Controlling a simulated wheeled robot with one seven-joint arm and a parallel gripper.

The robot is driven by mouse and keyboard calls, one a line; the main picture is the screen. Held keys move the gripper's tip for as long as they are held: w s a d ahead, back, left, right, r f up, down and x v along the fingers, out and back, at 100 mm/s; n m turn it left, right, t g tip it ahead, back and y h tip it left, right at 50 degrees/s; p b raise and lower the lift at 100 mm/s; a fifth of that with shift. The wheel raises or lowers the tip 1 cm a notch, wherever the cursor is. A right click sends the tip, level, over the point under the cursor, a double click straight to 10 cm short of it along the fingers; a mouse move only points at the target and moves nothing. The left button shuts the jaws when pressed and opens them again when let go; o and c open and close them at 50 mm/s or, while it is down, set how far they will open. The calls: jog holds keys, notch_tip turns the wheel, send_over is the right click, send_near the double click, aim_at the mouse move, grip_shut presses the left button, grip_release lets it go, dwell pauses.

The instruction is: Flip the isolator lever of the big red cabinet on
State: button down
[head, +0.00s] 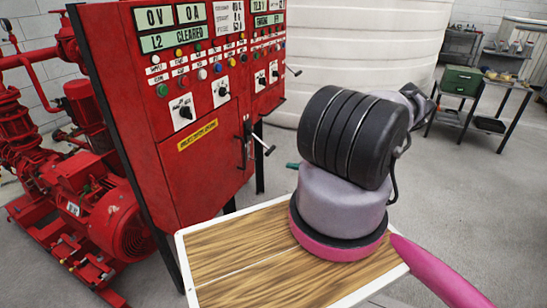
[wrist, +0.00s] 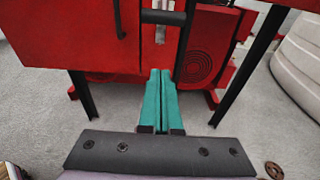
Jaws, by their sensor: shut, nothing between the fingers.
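The big red cabinet (head: 190,95) stands left of centre in the head view, its panel full of displays, buttons and switches. A lever (head: 263,144) sticks out low on its front, beside a dark vertical door handle (head: 244,150). In the wrist view a black bar (wrist: 164,17), apparently this lever's grip, crosses the top in front of a metal plate (wrist: 160,34). My gripper has teal fingers (wrist: 160,128), pressed together and empty, below the bar and apart from it. In the head view only a teal tip (head: 292,165) shows; my arm hides the rest.
A red motor and pump (head: 95,200) stand left of the cabinet. A large white tank (head: 350,40) is behind. A shelf with a green box (head: 461,80) stands at the far right. Cabinet legs (wrist: 84,95) flank the gripper in the wrist view; grey floor is open at right.

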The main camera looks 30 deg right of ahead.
aim_at(263, 143)
jog(key=x, duration=1)
jog(key=r, duration=0.4)
jog(key=shift+s+d, duration=0.2)
jog(key=shift+s, duration=0.15)
jog(key=shift+d, duration=0.1)
jog(key=shift+s+d+r+g, duration=0.15)
jog(key=shift+s+r+g, duration=0.05)
jog(key=shift+r+g, duration=0.2)
